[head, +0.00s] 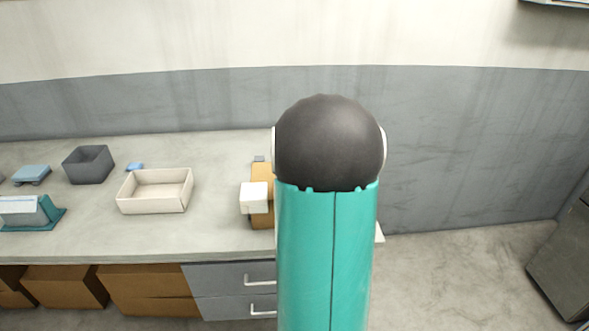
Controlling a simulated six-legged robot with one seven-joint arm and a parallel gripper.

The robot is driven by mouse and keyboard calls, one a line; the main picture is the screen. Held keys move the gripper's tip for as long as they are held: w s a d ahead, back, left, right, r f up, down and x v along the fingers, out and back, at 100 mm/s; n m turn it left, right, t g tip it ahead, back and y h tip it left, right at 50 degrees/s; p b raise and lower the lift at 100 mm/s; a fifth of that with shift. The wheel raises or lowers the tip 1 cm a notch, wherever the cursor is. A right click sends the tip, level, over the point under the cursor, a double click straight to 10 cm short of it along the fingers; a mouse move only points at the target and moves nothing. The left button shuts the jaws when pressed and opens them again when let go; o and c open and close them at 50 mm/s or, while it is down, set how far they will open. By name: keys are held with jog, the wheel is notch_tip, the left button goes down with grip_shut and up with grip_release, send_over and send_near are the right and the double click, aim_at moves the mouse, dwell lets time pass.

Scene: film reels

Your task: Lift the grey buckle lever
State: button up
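A tan-orange case or block (262,217) stands near the right end of the bench, partly hidden behind my teal and black arm. A small grey piece (259,158) shows at its far end; it may be the grey buckle lever, but it is too small to tell its shape or whether it is raised. A white block (254,190) sits at the left side of the case; I cannot tell what it is. My gripper cannot be made out and may be hidden behind my arm, so its relation to the lever does not show.
On the grey bench (220,233) stand an open cream tray (153,205), a dark grey bin (88,178), a small blue item (135,166), a flat blue item (31,174) and a teal-based device (48,217). Drawers (232,278) and brown boxes (65,288) are below.

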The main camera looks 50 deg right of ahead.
dwell(0.3)
jog(key=o, duration=1)
jog(key=shift+s+a, duration=0.1)
jog(key=shift+a, duration=0.05)
